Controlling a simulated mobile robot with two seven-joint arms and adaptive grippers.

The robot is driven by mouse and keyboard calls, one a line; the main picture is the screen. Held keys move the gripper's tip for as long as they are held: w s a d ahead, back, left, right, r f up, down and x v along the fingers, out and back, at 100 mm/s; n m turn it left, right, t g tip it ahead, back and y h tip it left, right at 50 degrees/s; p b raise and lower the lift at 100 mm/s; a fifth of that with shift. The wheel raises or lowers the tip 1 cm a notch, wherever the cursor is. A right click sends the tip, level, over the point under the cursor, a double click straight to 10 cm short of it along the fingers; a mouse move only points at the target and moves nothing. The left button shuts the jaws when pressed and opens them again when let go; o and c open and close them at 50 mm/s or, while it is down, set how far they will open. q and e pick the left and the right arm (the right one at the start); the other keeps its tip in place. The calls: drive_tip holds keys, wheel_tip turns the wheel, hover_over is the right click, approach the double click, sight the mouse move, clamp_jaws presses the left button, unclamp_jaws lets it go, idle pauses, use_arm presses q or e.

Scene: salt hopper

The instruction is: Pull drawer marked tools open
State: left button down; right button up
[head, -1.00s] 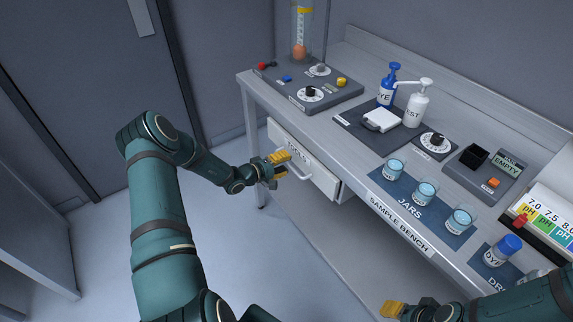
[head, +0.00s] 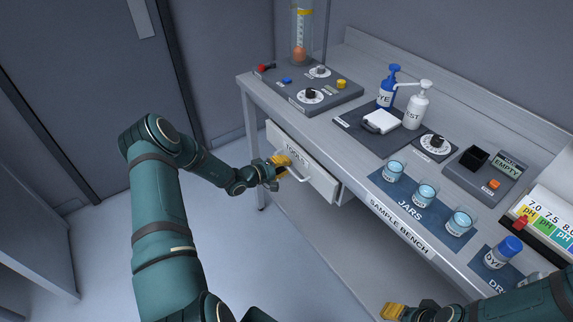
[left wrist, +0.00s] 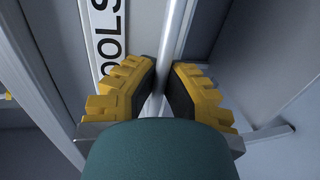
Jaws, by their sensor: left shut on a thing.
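The drawer marked TOOLS (head: 320,178) is a pale front under the left part of the bench, with a light bar handle (head: 300,179). My left gripper (head: 281,163) is at the handle's left part. In the left wrist view, its yellow fingers (left wrist: 160,88) are shut on the bar of the handle (left wrist: 173,45), one on each side. The label (left wrist: 108,35) shows there, reading "OOLS" with its start cut off. My right gripper (head: 393,311) shows only in part at the bottom edge, well away from the drawer.
The bench top carries a dial console (head: 310,90), two pump bottles, a dark mat with a white item (head: 381,121), several jars on a blue mat (head: 410,207) and a box with a display (head: 508,163). Open floor (head: 280,270) lies in front of the drawer.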

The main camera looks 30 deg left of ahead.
use_arm(q)
drive_tip(key=f+v, duration=0.2)
drive_tip(key=v, duration=0.8)
drive_tip(key=f+p+v, duration=0.1)
drive_tip(key=f+v, duration=0.1)
drive_tip(key=v, duration=0.8)
drive_tip(key=shift+s+a+f+p, duration=0.2)
drive_tip(key=shift+s+a+p, duration=0.15)
drive_tip(key=shift+s, duration=0.4)
drive_tip(key=c, duration=1)
unclamp_jaws()
drive_tip(key=shift+a, duration=0.1)
drive_tip(key=v, duration=1.2)
